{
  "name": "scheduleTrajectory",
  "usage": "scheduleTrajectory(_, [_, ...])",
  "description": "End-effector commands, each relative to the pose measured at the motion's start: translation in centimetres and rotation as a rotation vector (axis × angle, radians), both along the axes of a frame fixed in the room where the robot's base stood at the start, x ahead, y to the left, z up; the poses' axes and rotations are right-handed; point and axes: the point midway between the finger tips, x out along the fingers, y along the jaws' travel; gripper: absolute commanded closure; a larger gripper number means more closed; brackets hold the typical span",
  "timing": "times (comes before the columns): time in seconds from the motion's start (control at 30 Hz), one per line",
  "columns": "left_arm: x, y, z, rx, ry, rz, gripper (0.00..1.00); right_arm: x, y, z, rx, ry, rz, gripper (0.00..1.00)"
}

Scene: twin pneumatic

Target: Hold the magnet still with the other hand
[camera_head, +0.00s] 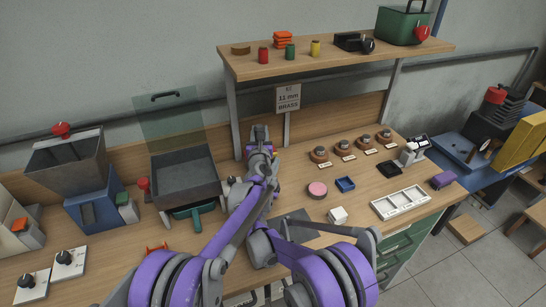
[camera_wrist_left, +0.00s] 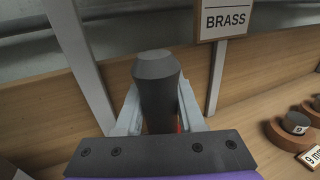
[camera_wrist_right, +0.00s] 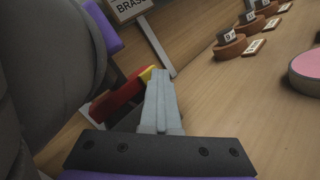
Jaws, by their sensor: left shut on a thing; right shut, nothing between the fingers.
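My left gripper (camera_wrist_left: 158,112) is shut on a dark grey, rounded handle (camera_wrist_left: 157,80), which stands up between its fingers in the left wrist view. A bit of red shows below the handle. In the right wrist view, a red piece with a yellow end (camera_wrist_right: 118,100) lies just left of my right gripper (camera_wrist_right: 160,98). It may be part of the held thing, probably the magnet; I cannot tell for sure. My right gripper is shut and empty, its fingertips close to the yellow end; whether they touch is unclear. In the head view my arms hide most of this.
A brass sign (camera_head: 288,99) stands just behind. Several dark plugs in round wooden holders (camera_head: 320,154) line the bench to the right. A grey hopper (camera_head: 185,175) stands left.

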Motion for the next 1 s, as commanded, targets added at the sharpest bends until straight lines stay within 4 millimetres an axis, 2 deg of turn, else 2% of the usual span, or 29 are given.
scheduleTrajectory(0.03, [0.0, 0.1, -0.1, 0.0, 0.0, 0.002, 1.0, -0.2, 0.8, -0.7, 0.013, 0.008, 0.018, 1.0])
scheduleTrajectory(0.27, [0.0, 0.3, -0.1, 0.001, 0.0, 0.004, 1.0, -0.5, 0.8, -0.7, 0.015, 0.008, 0.018, 1.0])
scheduleTrajectory(0.7, [0.1, 0.4, -0.1, 0.001, 0.0, 0.005, 1.0, -4.3, -0.7, -0.5, 0.011, 0.006, 0.012, 1.0])
scheduleTrajectory(1.0, [0.1, 0.3, 0.0, 0.0, 0.0, 0.004, 1.0, -5.0, -1.1, -0.4, 0.009, 0.005, 0.009, 1.0])
